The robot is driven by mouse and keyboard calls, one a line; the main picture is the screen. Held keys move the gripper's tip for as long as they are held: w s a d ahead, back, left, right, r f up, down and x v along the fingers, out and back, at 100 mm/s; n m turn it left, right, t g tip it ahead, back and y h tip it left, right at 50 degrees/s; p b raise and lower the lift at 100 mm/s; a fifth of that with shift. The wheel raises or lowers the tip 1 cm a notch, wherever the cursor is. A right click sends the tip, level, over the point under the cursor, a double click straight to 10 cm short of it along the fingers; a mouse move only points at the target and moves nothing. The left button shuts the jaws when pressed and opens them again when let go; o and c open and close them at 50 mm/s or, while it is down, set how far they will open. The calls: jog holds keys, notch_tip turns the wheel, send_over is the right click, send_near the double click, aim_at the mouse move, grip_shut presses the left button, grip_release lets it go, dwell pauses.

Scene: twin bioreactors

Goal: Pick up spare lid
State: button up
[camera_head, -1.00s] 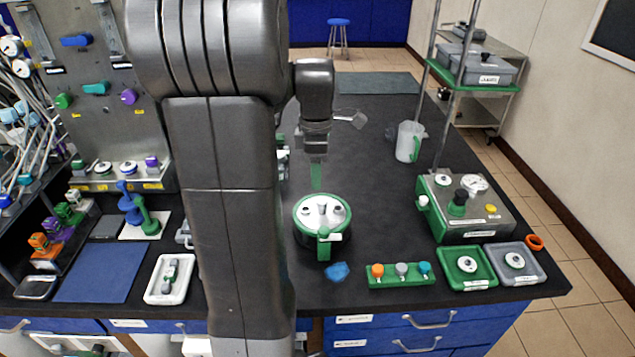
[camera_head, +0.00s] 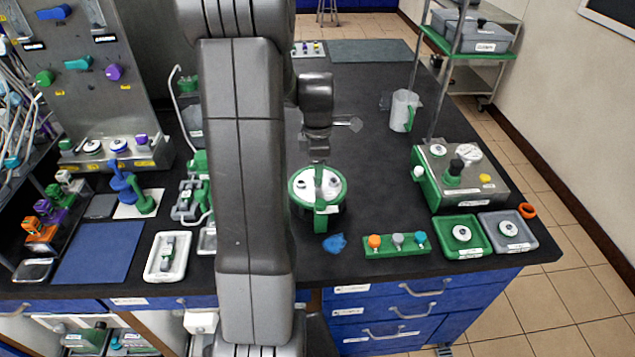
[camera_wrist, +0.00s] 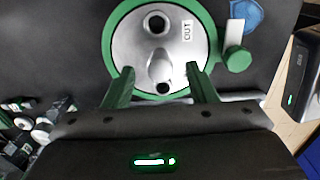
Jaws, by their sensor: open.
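A round silver lid (camera_head: 318,182) with a green rim sits on a vessel on the dark bench, in the middle of the head view. In the wrist view, the lid (camera_wrist: 135,45) shows a central post, dark-holed ports and an "OUT" label. No label in these frames marks it as the spare lid. My gripper (camera_wrist: 161,74) is open over it, with one green finger on each side of the post. The fingers appear apart from the post; their exact height is unclear. In the head view the fingers are hard to make out against the lid.
A green handle or clamp (camera_head: 321,214) juts from the vessel's front. A blue crumpled piece (camera_head: 335,243) and a green rack with coloured caps (camera_head: 396,252) lie nearby. A control box (camera_head: 462,178) and two trays stand right. A clear jug (camera_head: 402,110) stands behind, with open bench around it.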

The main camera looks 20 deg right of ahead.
jog(key=shift+f, duration=1.5)
jog(key=shift+c, duration=0.2)
grip_shut()
jog(key=shift+r, duration=0.1)
